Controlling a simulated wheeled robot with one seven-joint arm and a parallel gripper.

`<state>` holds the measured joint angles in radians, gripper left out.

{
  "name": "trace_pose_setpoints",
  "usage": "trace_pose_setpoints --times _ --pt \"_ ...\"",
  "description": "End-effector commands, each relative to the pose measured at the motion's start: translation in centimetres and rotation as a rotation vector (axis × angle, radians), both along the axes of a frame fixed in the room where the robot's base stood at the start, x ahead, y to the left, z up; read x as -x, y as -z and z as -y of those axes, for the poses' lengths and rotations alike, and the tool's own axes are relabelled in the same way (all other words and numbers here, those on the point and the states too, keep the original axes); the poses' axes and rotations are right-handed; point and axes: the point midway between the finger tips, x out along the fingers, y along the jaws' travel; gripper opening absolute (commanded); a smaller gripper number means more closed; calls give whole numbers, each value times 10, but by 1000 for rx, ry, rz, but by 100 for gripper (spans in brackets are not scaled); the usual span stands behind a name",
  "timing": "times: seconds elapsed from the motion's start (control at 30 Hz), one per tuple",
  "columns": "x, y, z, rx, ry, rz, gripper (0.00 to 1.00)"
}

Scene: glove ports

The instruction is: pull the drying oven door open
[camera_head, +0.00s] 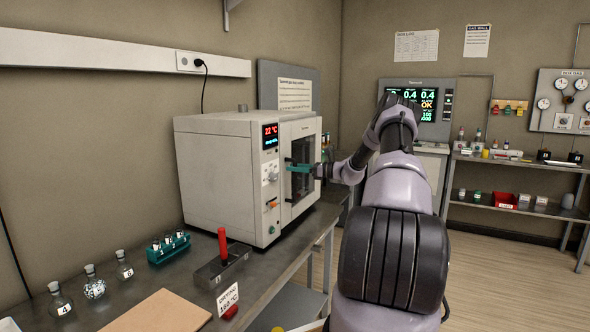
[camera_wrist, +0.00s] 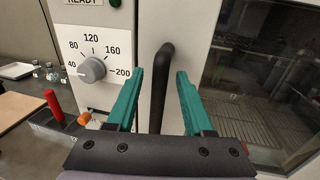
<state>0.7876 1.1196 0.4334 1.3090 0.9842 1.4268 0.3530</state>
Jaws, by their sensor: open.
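The drying oven (camera_head: 218,170) is a white box on the bench with its door (camera_head: 298,140) on the right-hand face. The door looks shut; its dark window (camera_wrist: 265,85) shows a rack behind it. A black vertical bar handle (camera_wrist: 161,85) stands beside the control panel in the wrist view. My gripper (camera_wrist: 158,78) has teal fingers, open, one on each side of the handle. The handle is between them or just beyond the tips; neither finger visibly touches it. In the head view my gripper (camera_head: 297,168) is at the door front.
The oven panel has a temperature knob (camera_wrist: 93,69) and an orange lever (camera_wrist: 84,118), left of the fingers. A metal block with a red handle (camera_head: 222,246), a teal vial rack (camera_head: 168,247), flasks (camera_head: 94,283) and a tan board (camera_head: 158,312) are on the bench. Floor at right is clear.

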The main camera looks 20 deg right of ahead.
Motion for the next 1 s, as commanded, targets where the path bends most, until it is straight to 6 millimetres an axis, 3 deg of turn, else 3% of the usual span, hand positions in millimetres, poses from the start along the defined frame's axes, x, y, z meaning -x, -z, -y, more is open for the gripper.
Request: trace_pose_setpoints --times 0.23,0.27,0.37,0.4,1.0 --pt "-1 0 -1 0 0 0 52" --pt "-1 0 -1 0 0 0 44" --pt "-1 0 -1 1 0 0 6" --pt "-1 0 -1 1 0 0 0" --pt "0 0 -1 1 0 0 0"
